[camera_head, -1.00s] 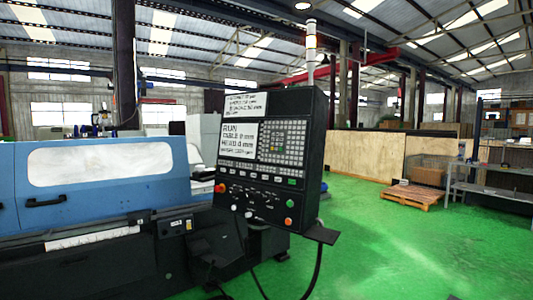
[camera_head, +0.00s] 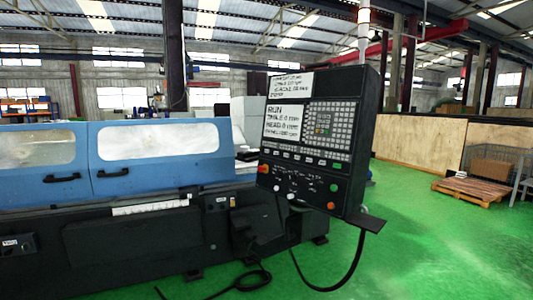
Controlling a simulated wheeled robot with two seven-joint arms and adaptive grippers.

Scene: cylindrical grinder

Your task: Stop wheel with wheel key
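The cylindrical grinder (camera_head: 105,225) stands at the left, with a dark base and blue sliding doors (camera_head: 105,185) that have pale windows and black handles. The doors look closed and I cannot see the wheel. The black control panel (camera_head: 318,140) stands upright at the middle right. Its screen (camera_head: 287,120) reads "RUN" with lines for table and head. A keypad, a row of keys and coloured buttons sit on it, among them a red knob (camera_head: 263,169), a green button (camera_head: 334,188) and an orange button (camera_head: 331,206). I cannot tell which key is the wheel key. Neither gripper is in view.
A black cable (camera_head: 340,280) hangs from the panel down to the green floor (camera_head: 420,250). A small shelf (camera_head: 367,223) juts from the panel's lower right. A wooden pallet with a box (camera_head: 480,185) stands at the far right. The floor right of the panel is clear.

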